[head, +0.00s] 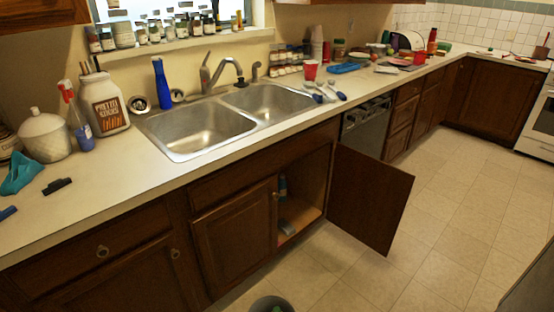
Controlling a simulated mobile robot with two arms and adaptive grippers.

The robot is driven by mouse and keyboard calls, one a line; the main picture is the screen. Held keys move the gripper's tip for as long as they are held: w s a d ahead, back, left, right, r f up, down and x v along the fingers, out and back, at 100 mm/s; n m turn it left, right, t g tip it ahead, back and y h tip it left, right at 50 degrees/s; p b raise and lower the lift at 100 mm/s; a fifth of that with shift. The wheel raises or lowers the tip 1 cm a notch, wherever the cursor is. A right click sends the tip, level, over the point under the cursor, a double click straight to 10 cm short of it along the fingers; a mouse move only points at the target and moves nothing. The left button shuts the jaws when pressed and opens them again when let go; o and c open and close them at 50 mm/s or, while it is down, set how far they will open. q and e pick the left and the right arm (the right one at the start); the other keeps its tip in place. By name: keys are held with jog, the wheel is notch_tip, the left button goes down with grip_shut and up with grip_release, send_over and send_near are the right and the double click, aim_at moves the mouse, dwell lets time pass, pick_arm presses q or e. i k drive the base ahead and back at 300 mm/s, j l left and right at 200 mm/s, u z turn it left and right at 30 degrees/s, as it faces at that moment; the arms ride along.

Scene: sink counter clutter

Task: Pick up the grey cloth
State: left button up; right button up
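I see no thing that is clearly a grey cloth. A small grey-blue item (287,227) lies at the front of the open cabinet under the sink, and I cannot tell whether it is cloth. A crumpled teal cloth (21,174) lies on the counter at the far left, beside a white lidded jar (45,138). Neither of my grippers is in view.
A double steel sink (205,128) is set in the counter. The cabinet door (370,200) stands open over the floor. A dark round bin (270,304) is at the bottom edge. A blue bottle (162,84) and a pretzel jar (104,102) stand behind the counter's clear front strip.

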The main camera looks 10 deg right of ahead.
aim_at(284, 225)
jog(key=i+l, duration=0.2)
jog(key=l, duration=0.15)
jog(key=i+l, duration=0.2)
jog(key=l, duration=0.15)
jog(key=i+l+u, duration=0.1)
jog(key=i+l, duration=0.35)
jog(key=l, duration=0.25)
jog(key=i+l, duration=0.2)
jog(key=l, duration=0.15)
jog(key=i+l, duration=0.15)
jog(key=l, duration=0.2)
jog(key=i+l+u, duration=0.1)
jog(key=l, duration=0.3)
jog(key=i+l, duration=0.3)
